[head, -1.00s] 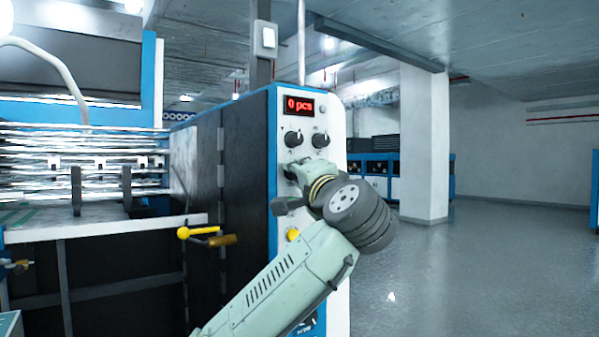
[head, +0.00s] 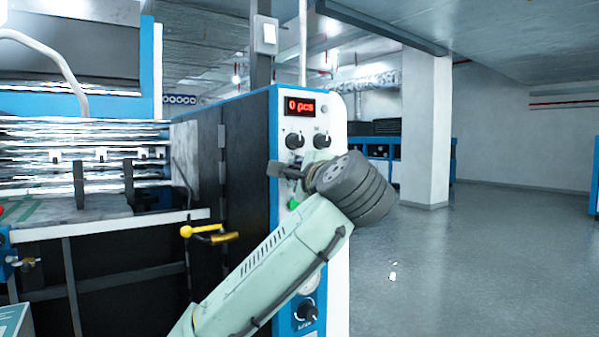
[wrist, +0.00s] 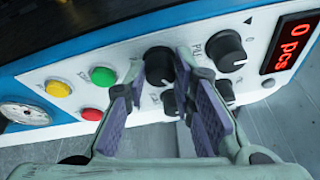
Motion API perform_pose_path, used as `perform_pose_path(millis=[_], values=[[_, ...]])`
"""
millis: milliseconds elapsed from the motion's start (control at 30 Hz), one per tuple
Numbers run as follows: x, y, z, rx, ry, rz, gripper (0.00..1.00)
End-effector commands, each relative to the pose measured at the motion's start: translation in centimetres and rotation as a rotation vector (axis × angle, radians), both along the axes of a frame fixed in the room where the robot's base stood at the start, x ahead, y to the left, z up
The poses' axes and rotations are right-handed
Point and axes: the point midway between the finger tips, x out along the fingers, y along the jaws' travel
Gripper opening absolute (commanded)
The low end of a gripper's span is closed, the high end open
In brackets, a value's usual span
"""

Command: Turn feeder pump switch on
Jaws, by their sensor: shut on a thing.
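A light panel carries several black rotary knobs and coloured push buttons. In the wrist view, my gripper (wrist: 157,80) reaches onto the panel with a finger on each side of a black knob (wrist: 159,62), and is shut on it. The lettering near this knob is too small or covered to read, so I cannot tell for certain that it is the feeder pump switch. In the head view, my wrist and forearm cover much of the panel's middle, hiding the gripped knob.
Another black knob (wrist: 226,48) sits to the right, near the red "0 pcs" display (wrist: 290,42). Green (wrist: 103,77), yellow (wrist: 58,88) and red (wrist: 92,114) buttons and a gauge (wrist: 22,113) lie left.

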Motion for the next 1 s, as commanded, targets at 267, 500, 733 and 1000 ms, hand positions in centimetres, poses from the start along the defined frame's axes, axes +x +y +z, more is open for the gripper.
perform_pose_path(millis=[267, 500, 733, 1000], values=[[-0.01, -0.09, -0.04, 0.011, 0.007, -0.002, 0.0], [0.0, -0.07, -0.05, 0.01, 0.007, -0.002, 0.28], [0.0, -0.04, -0.02, 0.01, 0.006, -0.001, 0.43], [0.0, -0.02, 0.0, 0.009, 0.006, -0.001, 0.44]])
